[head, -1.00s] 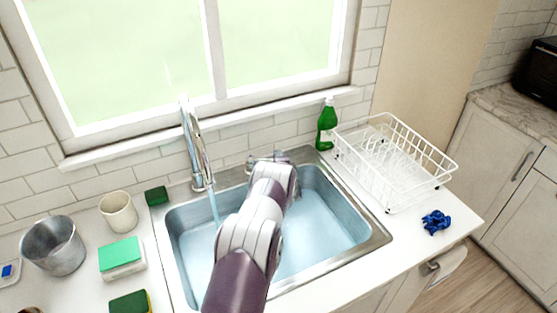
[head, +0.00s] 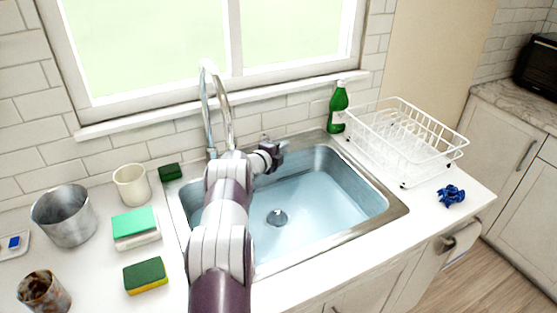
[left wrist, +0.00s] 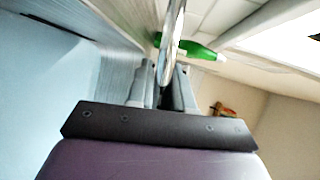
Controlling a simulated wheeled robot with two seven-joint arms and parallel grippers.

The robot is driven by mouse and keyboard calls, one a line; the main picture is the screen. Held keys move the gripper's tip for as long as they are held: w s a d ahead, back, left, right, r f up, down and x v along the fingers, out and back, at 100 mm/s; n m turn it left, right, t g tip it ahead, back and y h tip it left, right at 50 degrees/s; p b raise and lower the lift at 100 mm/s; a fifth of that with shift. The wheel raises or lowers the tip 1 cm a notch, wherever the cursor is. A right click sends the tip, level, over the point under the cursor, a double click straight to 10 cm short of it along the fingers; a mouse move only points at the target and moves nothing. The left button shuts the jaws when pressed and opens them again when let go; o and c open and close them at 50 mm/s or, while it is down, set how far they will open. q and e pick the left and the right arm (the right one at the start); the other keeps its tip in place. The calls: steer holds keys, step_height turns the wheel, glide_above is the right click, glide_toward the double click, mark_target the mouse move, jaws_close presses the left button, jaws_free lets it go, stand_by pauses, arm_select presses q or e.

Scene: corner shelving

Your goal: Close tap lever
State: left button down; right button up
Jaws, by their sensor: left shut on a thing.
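The chrome tap (head: 226,108) stands upright at the back left of the sink (head: 396,211). My left gripper (head: 279,149) is at the sink's back rim, just right of the tap, with my arm crossing in front of the tap's lower part. In the left wrist view, the fingers (left wrist: 165,84) are close together around a chrome rod (left wrist: 174,38), apparently the tap lever. The lever is mostly hidden by the gripper in the head view. My arm covers the place below the spout, so I cannot tell whether water runs.
A green bottle (head: 338,108) and a white dish rack (head: 405,140) stand right of the gripper. A metal pot (head: 65,216), a cream cup (head: 132,186) and sponges (head: 145,275) are on the left counter. The window wall is close behind the tap.

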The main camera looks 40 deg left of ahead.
arm_select(q)
steer(key=shift+s+r+m+h+b, duration=0.1)
steer(key=shift+m+h+b, duration=0.1)
steer(key=shift+m+h, duration=0.35)
steer(key=shift+s+m+h+b, duration=0.1)
steer(key=shift+m+h+b, duration=0.05)
steer(key=shift+m+h, duration=0.4)
arm_select(e)
steer(key=shift+w+d+f, duration=0.15)
steer(key=shift+w+f, duration=0.2)
steer(key=shift+f, duration=0.3)
arm_select(q)
steer(key=c, duration=1.1)
jaws_free()
steer(key=shift+s+a, duration=0.1)
